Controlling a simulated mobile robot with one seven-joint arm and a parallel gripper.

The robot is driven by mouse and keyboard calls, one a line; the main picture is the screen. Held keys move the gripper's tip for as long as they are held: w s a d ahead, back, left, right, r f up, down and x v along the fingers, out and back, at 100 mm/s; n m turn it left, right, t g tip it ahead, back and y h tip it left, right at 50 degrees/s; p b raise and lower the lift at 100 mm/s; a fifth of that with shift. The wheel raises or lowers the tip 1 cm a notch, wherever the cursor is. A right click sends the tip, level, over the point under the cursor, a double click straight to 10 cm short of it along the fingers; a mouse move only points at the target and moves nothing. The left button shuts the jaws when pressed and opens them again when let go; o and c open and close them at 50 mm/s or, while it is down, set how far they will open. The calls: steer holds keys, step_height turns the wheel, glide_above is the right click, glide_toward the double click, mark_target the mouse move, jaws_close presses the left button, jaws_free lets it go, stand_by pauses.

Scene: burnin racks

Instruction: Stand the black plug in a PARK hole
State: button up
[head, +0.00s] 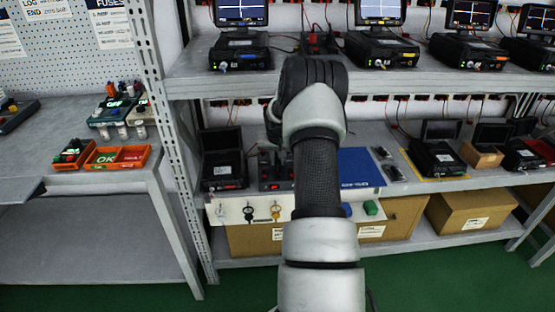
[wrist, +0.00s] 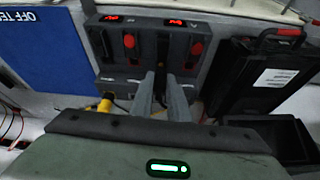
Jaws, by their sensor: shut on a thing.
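My gripper (wrist: 162,84) shows in the wrist view, its two grey fingers reaching toward a dark bench unit (wrist: 150,50). They are shut on a dark thing (wrist: 161,88) that appears to be the black plug; little of it shows between the fingers. The unit has two red displays and two red-topped levers, one on each side of the fingers. I cannot make out PARK lettering or an empty hole. In the head view my arm hides the gripper and plug; the unit (head: 270,170) shows left of the arm on the lower shelf.
A blue mat (wrist: 38,45) lies left of the unit in the wrist view, and a black open case (wrist: 265,75) stands on its right. A yellow item (wrist: 104,104) is close left of the fingers. The upper shelf (head: 200,85) overhangs the lower one.

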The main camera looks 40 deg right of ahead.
steer(key=shift+f+b, duration=0.75)
steer(key=shift+f, duration=0.25)
stand_by(0.9)
steer(key=o, duration=1.3)
steer(key=shift+o, duration=0.2)
